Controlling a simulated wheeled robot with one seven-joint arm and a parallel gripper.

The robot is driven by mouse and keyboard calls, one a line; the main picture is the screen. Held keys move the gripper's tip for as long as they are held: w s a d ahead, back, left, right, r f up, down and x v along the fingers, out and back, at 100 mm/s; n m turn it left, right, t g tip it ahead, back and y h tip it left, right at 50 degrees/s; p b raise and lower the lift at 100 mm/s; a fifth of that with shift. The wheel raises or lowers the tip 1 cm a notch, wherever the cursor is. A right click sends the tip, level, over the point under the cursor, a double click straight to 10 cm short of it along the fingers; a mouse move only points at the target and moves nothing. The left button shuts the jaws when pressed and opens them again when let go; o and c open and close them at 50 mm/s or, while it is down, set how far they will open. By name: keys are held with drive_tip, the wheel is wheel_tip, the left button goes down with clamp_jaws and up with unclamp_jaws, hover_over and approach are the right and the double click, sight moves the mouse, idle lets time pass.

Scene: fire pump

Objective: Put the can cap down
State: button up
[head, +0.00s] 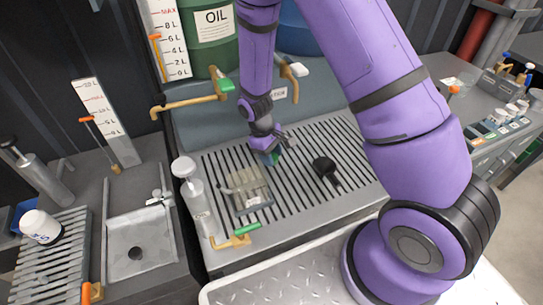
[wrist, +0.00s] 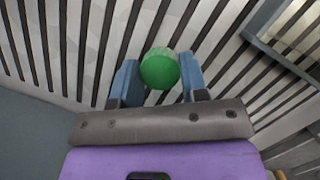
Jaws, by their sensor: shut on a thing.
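My gripper (head: 273,155) is over the slatted metal grate (head: 222,165) in the head view, low and near its back middle. In the wrist view my gripper (wrist: 160,80) has its two blue fingers on either side of a round green cap (wrist: 159,69), shut on it. The grate's slats (wrist: 62,45) show beyond the cap. I cannot tell whether the cap touches the grate. In the head view the cap is mostly hidden by the fingers. A grey-beige can-like container (head: 246,190) stands on the grate left of and nearer than my gripper.
A black funnel-like object (head: 324,167) lies on the grate right of my gripper. A bottle (head: 193,198) stands at the left edge, near a tap with a green handle (head: 240,231). A green oil drum (head: 210,40) stands behind. Bare grate lies between these.

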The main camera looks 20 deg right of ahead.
drive_tip(key=shift+f, duration=0.3)
drive_tip(key=shift+f, duration=0.15)
drive_tip(key=o, duration=0.9)
drive_tip(key=shift+c, duration=0.2)
drive_tip(key=v, duration=1.2)
